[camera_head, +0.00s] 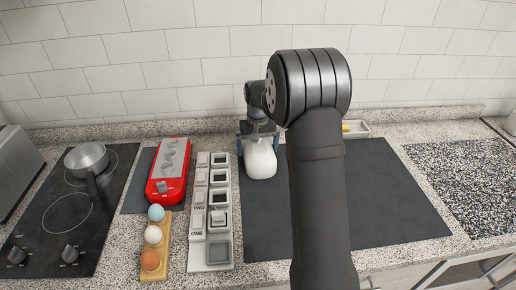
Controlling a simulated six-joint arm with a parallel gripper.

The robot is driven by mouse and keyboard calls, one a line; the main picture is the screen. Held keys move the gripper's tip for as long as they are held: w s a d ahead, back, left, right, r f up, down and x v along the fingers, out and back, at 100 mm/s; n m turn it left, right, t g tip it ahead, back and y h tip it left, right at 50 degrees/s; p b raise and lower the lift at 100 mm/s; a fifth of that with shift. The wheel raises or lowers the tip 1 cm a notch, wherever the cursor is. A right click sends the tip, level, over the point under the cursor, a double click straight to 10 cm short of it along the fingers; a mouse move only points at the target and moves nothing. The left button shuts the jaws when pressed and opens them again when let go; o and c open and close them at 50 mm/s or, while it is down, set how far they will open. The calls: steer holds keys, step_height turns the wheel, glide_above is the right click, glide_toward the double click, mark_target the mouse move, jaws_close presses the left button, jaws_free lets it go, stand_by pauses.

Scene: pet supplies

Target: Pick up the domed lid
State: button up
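A white, rounded object (261,160) stands on the dark grey mat (400,205), directly below the end of my arm. It could be the domed lid, but its shape is partly covered and I cannot tell for sure. My gripper (258,133) points down at its top, close to it or touching it. My arm hides the middle of the mat.
Left of the mat are a white labelled block row (209,215), a red box (169,170), a wooden egg holder (157,245) with eggs, and a pot (87,157) on the cooktop (65,225). A small tray (356,129) lies behind. The mat's right side is clear.

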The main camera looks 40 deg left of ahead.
steer(key=c, duration=0.7)
steer(key=shift+c, duration=0.2)
steer(key=shift+r, duration=0.15)
